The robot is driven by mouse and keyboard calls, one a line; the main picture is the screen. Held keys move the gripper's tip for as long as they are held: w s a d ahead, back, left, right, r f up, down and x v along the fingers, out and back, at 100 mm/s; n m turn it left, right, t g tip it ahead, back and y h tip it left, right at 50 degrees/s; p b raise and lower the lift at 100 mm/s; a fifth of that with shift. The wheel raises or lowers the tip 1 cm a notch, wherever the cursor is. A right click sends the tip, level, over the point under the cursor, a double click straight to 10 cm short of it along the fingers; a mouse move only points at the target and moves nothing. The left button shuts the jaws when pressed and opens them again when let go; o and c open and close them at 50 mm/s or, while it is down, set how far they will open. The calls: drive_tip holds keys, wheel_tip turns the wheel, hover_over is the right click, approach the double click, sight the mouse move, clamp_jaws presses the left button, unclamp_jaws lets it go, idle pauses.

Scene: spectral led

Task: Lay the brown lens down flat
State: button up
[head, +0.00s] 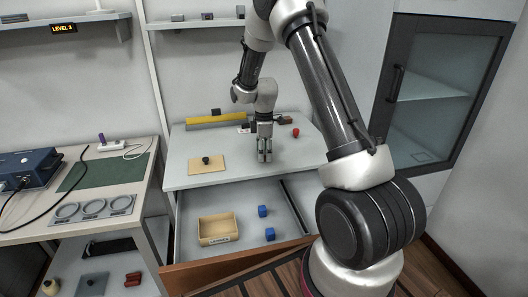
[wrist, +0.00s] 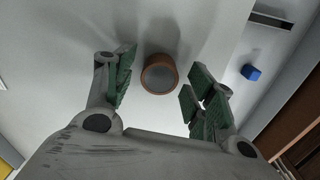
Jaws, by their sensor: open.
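The brown lens (wrist: 160,74) shows in the wrist view as a short brown cylinder with a grey round face turned towards the camera. It is on the pale tabletop (head: 225,177), between and slightly beyond my fingers. I cannot make it out in the head view, where my gripper covers that spot. My gripper (head: 264,156) points down over the front right part of the tabletop. Its green-padded fingers are open, one on each side of the lens, with gaps to both. Whether the lens stands on its edge is hard to tell.
A beige board with a black knob (head: 206,160) lies left of my gripper; a red knob (head: 295,132) and a yellow bar (head: 214,120) are behind. Below, an open drawer holds a labelled tray (head: 218,239) and two blue cubes (head: 262,211). A bench with a three-ring holder (head: 93,219) is at left.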

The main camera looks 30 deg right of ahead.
drive_tip(key=shift+r, duration=0.1)
drive_tip(key=s+r+m, duration=0.1)
drive_tip(key=s+r, duration=0.2)
drive_tip(key=r, duration=0.7)
drive_tip(key=s+r+m, duration=0.2)
drive_tip(key=s+r, duration=0.1)
drive_tip(key=r, duration=0.7)
drive_tip(key=s+r+m+t, duration=0.2)
drive_tip(key=s+r+m, duration=0.2)
drive_tip(key=s+r, duration=0.45)
drive_tip(key=s+a+m+t, duration=0.1)
drive_tip(key=s+m, duration=0.6)
drive_tip(key=s, duration=1.3)
drive_tip(key=shift+a+f+t, duration=0.2)
drive_tip(key=shift+f+t, duration=0.1)
drive_tip(key=shift+t, duration=0.3)
